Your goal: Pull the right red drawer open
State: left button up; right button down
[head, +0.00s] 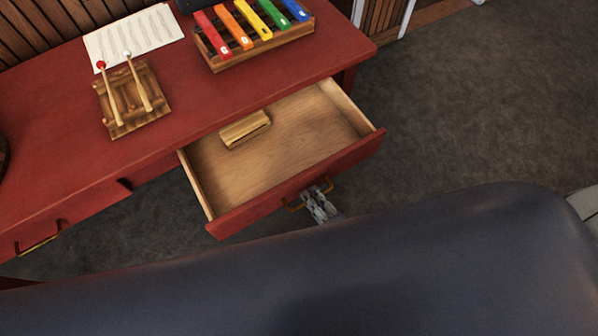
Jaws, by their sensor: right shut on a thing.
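The right red drawer (303,180) is pulled well out from the red desk (60,120), and its pale wood inside shows. A small wooden block (245,129) lies in the drawer towards its back left. My right gripper (318,200) is at the drawer's front and shut on its brass handle (296,207). The large dark arm link across the bottom is mine and hides the rest of that arm. My left gripper does not show.
On the desk top stand a colourful xylophone (252,32), a wooden rest with two mallets (132,98) and a music sheet (132,38). Another drawer handle (38,244) shows at the lower left. Dark floor (480,110) to the right is clear.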

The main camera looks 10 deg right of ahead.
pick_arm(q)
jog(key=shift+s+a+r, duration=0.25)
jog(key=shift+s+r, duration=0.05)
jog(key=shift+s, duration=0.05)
pick_arm(e)
jog(key=f+v, duration=0.1)
jog(key=v, duration=0.6)
jog(key=shift+s+f, duration=0.2)
jog(key=shift+d, duration=0.1)
jog(key=c, duration=1.7)
grip_release()
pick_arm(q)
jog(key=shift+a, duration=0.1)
pick_arm(e)
jog(key=shift+s, duration=0.1)
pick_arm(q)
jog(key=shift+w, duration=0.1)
pick_arm(e)
jog(key=v, duration=1.1)
jog(key=shift+s+d, duration=0.2)
jog(key=shift+s, duration=0.2)
